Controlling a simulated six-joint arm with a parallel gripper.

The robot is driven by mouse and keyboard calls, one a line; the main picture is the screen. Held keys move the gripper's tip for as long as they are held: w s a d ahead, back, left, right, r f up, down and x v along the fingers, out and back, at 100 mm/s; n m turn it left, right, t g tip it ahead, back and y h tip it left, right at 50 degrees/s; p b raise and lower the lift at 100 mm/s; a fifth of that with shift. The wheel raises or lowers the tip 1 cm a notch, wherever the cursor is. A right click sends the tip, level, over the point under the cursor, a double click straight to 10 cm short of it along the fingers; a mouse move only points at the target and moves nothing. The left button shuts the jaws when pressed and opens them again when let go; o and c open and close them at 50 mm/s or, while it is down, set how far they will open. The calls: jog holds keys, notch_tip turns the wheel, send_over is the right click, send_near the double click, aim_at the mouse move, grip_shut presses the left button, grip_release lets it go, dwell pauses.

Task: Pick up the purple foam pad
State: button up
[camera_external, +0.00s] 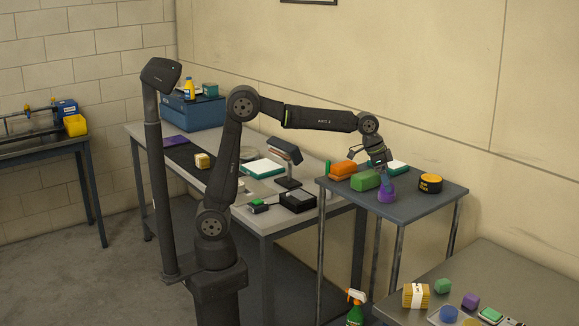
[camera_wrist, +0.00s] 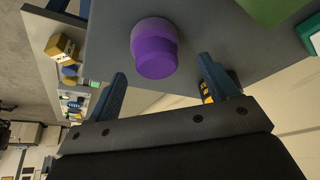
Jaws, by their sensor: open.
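A purple round foam pad (camera_external: 387,196) stands on the dark side table, near its front edge. In the wrist view the purple pad (camera_wrist: 155,48) has a wide lighter disc with a narrower darker part on it. My gripper (camera_external: 386,180) is right above the pad, pointing down. In the wrist view its two blue fingers (camera_wrist: 162,72) are spread apart and empty. The pad lies just beyond the fingertips, roughly centred between them. I cannot tell whether a finger touches it.
A green block (camera_external: 365,180) stands close left of the pad, with an orange block (camera_external: 343,168) behind. A black-and-yellow round tin (camera_external: 430,184) is to the right. The side table's front right is clear.

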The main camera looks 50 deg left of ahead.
jog(key=x, duration=0.4)
jog(key=shift+s+f, duration=0.15)
jog(key=shift+f, duration=0.15)
jog(key=shift+c, duration=0.2)
jog(key=c, duration=1)
